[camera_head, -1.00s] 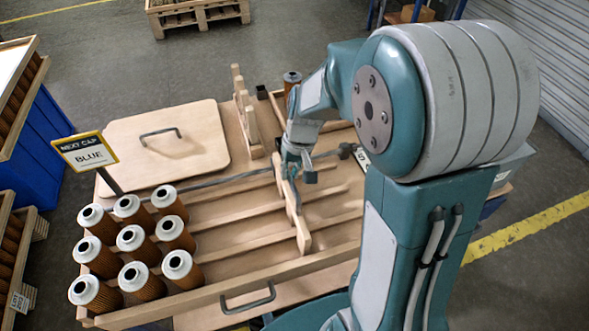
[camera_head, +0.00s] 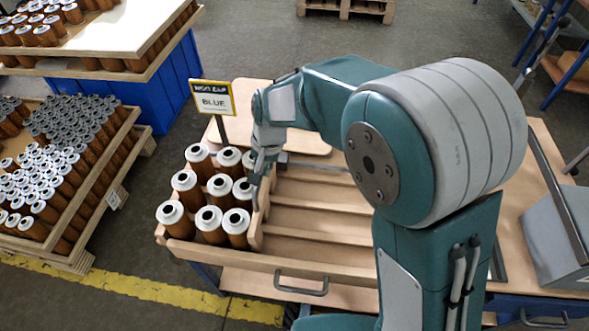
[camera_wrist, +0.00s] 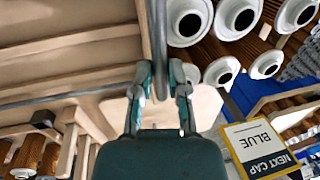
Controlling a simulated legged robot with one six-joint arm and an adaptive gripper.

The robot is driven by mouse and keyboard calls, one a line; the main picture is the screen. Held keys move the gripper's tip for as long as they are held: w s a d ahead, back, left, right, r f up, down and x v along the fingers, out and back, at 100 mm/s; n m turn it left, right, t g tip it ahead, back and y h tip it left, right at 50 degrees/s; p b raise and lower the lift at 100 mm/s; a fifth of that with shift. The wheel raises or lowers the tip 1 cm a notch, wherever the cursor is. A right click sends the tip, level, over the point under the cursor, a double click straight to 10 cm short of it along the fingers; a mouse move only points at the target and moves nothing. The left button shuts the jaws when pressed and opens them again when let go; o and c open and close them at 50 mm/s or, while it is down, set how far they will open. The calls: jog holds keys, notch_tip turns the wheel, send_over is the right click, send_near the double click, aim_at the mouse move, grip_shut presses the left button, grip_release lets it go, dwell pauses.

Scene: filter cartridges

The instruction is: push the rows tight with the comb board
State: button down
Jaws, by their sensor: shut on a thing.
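My gripper (camera_head: 264,158) is shut on the grey bar handle of the wooden comb board (camera_head: 257,228). The wrist view shows my fingers (camera_wrist: 159,92) closed around the grey bar, with the board's edge (camera_wrist: 144,30) beside it. The board stands across the wooden tray (camera_head: 335,264), at the right side of the cartridges. The orange-brown filter cartridges (camera_head: 209,229) with white tops stand upright in rows at the tray's left end. The board is right against or very close to the nearest cartridges; contact is hidden. White tops (camera_wrist: 187,20) also show in the wrist view.
A sign reading NEXT CAP BLUE (camera_head: 213,100) stands on a post behind the cartridges. A wooden lid (camera_head: 305,139) lies behind the tray. Crates of cartridges (camera_head: 62,225) stand at left. The tray's lanes right of the board are empty.

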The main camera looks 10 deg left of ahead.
jog(key=shift+s+a+f, duration=0.1)
jog(key=shift+a+f, duration=0.05)
jog(key=shift+a, duration=1.55)
jog(key=c, duration=0.7)
grip_release()
jog(key=shift+o, duration=0.2)
notch_tip(320, 180, up, 12)
jog(key=d, duration=0.2)
jog(key=shift+f, duration=0.15)
jog(key=shift+d, duration=0.1)
